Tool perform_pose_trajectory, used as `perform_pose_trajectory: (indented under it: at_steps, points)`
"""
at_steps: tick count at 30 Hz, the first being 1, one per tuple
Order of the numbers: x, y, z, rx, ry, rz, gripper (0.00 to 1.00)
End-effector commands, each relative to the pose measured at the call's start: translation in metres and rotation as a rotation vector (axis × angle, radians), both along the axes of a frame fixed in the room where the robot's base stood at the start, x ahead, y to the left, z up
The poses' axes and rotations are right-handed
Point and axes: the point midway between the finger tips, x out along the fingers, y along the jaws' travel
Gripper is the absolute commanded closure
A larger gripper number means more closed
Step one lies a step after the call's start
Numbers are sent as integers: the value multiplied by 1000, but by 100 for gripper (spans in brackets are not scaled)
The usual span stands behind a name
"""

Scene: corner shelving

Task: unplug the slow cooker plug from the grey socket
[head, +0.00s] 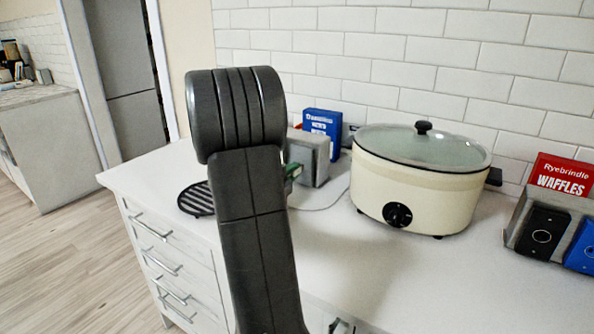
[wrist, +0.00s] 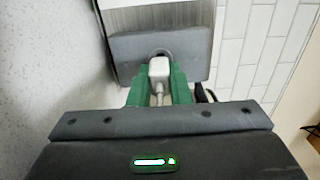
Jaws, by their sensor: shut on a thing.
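The grey socket (head: 318,160) is a box standing on the counter, left of the cream slow cooker (head: 372,180). In the wrist view the grey socket (wrist: 125,46) shows its face with a round recess. The white slow cooker plug (wrist: 158,68) is at that recess; I cannot tell how deep it sits. My gripper (wrist: 158,84) has its green fingers shut on the plug, one on each side. The cord runs back from the plug between the fingers. In the head view my arm hides most of my gripper (head: 292,172) and all of the plug.
A blue box (head: 322,122) stands behind the socket against the tiled wall. A black round trivet (head: 196,199) lies to the left. A red waffle box (head: 562,174) and a holder (head: 513,222) with a black and a blue item stand at right. The front counter is clear.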

Motion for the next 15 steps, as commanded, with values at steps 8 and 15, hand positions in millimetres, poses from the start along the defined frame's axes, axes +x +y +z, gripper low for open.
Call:
perform_pose_trajectory:
  at_steps: [8,15]
  points:
    - [-9,7,0,2,-1,0,100]
    - [-18,12,0,0,-1,0,100]
